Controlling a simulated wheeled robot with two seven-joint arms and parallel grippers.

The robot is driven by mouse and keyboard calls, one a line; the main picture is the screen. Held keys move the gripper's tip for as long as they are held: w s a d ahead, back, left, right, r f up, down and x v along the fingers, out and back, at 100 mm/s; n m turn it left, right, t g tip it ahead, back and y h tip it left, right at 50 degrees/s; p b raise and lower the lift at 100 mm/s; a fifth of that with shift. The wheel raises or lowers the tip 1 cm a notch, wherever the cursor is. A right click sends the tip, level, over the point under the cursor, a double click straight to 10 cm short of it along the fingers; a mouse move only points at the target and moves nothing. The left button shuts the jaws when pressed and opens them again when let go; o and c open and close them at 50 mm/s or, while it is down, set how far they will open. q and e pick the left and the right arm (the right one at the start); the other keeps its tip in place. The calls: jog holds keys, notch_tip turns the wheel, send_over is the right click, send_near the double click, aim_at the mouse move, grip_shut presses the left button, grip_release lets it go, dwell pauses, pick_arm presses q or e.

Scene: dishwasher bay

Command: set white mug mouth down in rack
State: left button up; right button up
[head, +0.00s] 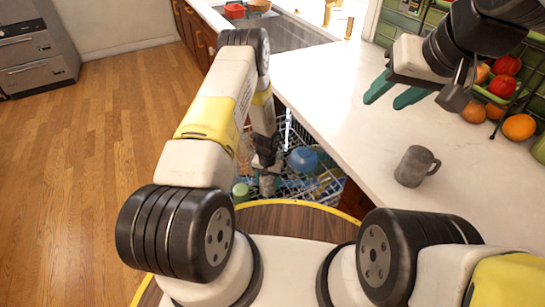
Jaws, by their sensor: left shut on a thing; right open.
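My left gripper (267,160) reaches down into the open dishwasher, over the rack (325,187). It is shut on a small pale thing (267,184) that looks like the white mug. The gripper covers much of it, so I cannot tell which way its mouth faces or whether it touches the rack. My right gripper (383,102) is open and empty above the counter at the upper right, its teal fingers apart.
A grey mug (413,167) stands upright on the white counter (345,110). A blue bowl (303,159) and a green item (241,192) are in the rack. Fruit, including an orange (518,127), is at the right. The wooden floor (90,160) at left is clear.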

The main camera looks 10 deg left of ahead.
pick_arm(q)
jog(key=shift+f, duration=0.55)
dwell(0.4)
jog(key=o, duration=1.5)
jog(key=shift+c, duration=0.2)
